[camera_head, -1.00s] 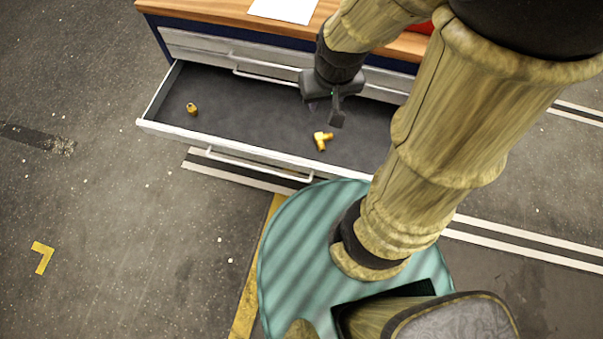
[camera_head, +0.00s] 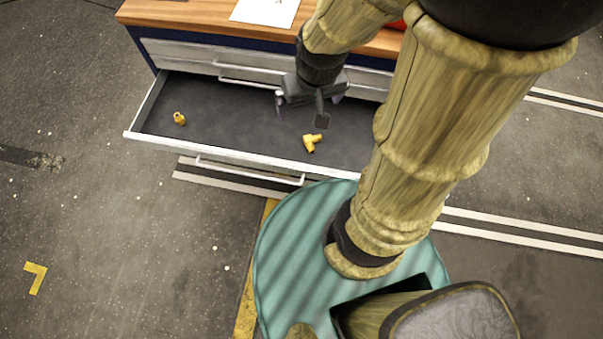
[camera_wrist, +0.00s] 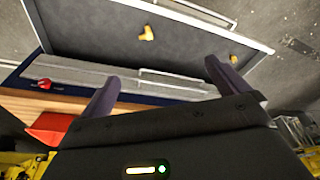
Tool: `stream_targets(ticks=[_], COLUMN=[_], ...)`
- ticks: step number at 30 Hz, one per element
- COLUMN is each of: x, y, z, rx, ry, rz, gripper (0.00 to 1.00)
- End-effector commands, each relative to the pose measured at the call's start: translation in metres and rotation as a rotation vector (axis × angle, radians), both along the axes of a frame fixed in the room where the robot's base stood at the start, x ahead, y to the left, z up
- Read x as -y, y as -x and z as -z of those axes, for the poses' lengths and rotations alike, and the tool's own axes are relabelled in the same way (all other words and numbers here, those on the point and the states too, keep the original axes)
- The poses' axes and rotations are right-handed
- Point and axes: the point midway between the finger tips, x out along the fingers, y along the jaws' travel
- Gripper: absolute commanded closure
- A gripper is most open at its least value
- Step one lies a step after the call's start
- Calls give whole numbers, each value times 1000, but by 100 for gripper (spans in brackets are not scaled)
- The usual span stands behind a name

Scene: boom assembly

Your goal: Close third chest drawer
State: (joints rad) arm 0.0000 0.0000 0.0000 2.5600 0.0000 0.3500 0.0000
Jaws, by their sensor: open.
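The open drawer (camera_head: 225,110) is pulled far out of the chest, with a dark floor, a pale front edge and a long bar handle (camera_head: 250,171). Closed drawer fronts (camera_head: 180,52) show above it. Two yellow fittings lie inside: a small one (camera_head: 179,118) at left and an elbow-shaped one (camera_head: 312,142) nearer the middle. My gripper (camera_head: 300,112) is open and empty, above the drawer's inside, behind the front edge. In the wrist view its two fingers (camera_wrist: 162,80) are spread, with the drawer (camera_wrist: 100,30) beyond them. Contact with the drawer cannot be told.
The chest has a wooden top (camera_head: 185,12) with a white sheet (camera_head: 266,10) and a red object (camera_head: 398,25) on it. In the wrist view a red bin (camera_wrist: 50,128) shows at left. The floor left of the drawer is clear.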

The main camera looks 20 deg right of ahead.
Motion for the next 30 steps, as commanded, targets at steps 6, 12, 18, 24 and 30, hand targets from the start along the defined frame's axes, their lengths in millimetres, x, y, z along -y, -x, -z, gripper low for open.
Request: stream_targets(ticks=[6,12,18,24,30], x=[-8,-38,-73,-100,-118], y=[-3,-9,-7,2,15], z=[13,63,123,182,238], rx=[-18,-84,-154,-215,-268], ry=[5,42,119,225,362], rz=[-53,-272,-548,-828,-1118], gripper=[41,80,100,100,100])
